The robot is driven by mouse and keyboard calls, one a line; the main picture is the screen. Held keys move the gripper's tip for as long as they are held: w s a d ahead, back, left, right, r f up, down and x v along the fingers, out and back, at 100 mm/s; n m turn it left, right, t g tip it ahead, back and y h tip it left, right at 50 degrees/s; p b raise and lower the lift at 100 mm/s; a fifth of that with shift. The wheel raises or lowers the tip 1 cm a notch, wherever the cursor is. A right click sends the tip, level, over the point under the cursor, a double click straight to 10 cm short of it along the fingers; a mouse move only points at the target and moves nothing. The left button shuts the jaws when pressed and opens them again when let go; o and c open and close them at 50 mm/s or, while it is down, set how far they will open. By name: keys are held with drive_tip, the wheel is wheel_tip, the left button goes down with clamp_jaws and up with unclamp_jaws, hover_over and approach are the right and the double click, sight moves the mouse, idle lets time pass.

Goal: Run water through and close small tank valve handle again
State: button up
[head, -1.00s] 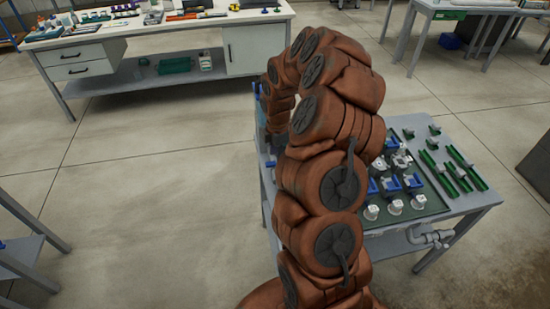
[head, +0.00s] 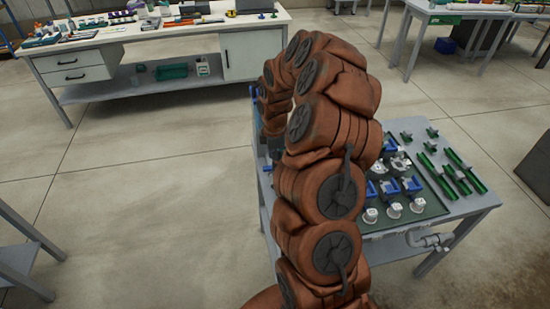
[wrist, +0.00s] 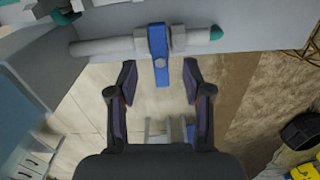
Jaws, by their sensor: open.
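In the wrist view a blue lever handle (wrist: 158,52) sits on a valve on a light grey horizontal pipe (wrist: 105,47). The handle points across the pipe, down the picture toward my gripper. My gripper (wrist: 158,82) is open, with one dark finger on each side of the handle's lower end and a gap on both sides. In the head view my own arm hides the gripper and most of the skid's left side. I cannot tell from these frames whether water is flowing.
The skid table (head: 468,208) carries blue-handled valves, white fittings (head: 394,211) and green strips (head: 437,178). A grey pipe (head: 430,240) juts from its front right. A workbench (head: 150,40) stands behind. A dark round object (wrist: 300,132) shows at the wrist view's right.

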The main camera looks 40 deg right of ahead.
drive_tip(key=shift+n, duration=0.4)
drive_tip(key=shift+f, duration=0.15)
drive_tip(key=shift+f+b, duration=1.1)
drive_tip(key=shift+f, duration=1.05)
drive_tip(key=shift+c, duration=0.3)
clamp_jaws()
